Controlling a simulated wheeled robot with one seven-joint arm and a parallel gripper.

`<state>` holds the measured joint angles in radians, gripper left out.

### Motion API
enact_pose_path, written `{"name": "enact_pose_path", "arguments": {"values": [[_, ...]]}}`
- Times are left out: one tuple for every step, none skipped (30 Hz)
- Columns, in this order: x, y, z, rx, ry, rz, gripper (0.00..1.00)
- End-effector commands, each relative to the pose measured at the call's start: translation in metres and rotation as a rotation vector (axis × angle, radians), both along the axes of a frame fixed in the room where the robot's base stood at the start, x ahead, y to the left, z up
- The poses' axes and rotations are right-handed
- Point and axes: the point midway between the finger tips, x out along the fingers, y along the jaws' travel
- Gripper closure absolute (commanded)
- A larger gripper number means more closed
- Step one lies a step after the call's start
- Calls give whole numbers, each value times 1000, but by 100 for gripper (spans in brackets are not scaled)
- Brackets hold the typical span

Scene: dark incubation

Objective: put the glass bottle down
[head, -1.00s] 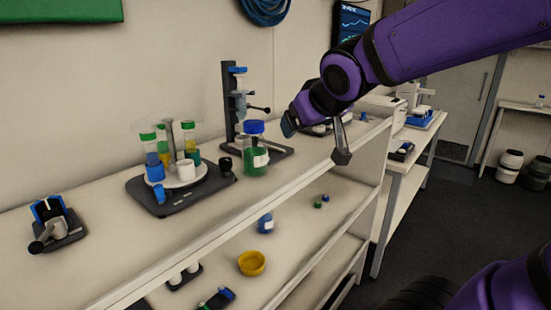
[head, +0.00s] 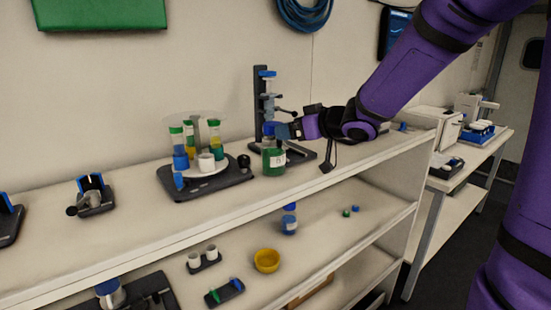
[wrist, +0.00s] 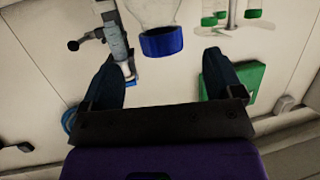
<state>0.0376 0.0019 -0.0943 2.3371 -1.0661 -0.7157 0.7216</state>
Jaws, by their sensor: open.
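The glass bottle (head: 273,160) holds something green and has a white label. It stands upright on the upper shelf top, just right of the round tube device. In the wrist view its blue cap (wrist: 162,41) and clear neck show between and slightly beyond my fingertips. My gripper (head: 287,130) is at cap height, coming from the right; its two fingers are spread wide in the wrist view (wrist: 161,60). There is a gap on both sides of the cap, and nothing is held. Part of the cap is hidden by the gripper in the head view.
A dark stand (head: 258,105) with a blue-topped holder rises close behind the bottle. The device with green-capped tubes (head: 207,184) sits to its left. The shelf's front edge is near the bottle. A yellow bowl (head: 266,261) and small items lie on the lower shelf.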

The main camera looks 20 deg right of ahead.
Motion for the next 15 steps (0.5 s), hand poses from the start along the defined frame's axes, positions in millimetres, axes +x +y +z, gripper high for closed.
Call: {"name": "enact_pose_path", "arguments": {"values": [[6, 3, -2, 0, 0, 0, 14], [10, 5, -3, -1, 0, 0, 14], [13, 7, -5, 0, 1, 0, 14], [15, 8, -5, 0, 1, 0, 14], [17, 9, -6, 0, 0, -1, 14], [18, 10, -6, 0, -1, -1, 14], [19, 11, -6, -1, -1, -1, 14], [20, 11, -7, -1, -1, -1, 14], [23, 13, -7, -1, -2, 0, 14], [25, 14, -8, -2, -1, 0, 14], [28, 16, -9, -1, 0, 0, 14], [32, 19, -11, 0, 0, 0, 14], [36, 21, -12, 0, 0, 0, 14], [40, 23, -13, -1, 1, 1, 14], [44, 26, -15, -1, 0, 0, 14]]}}
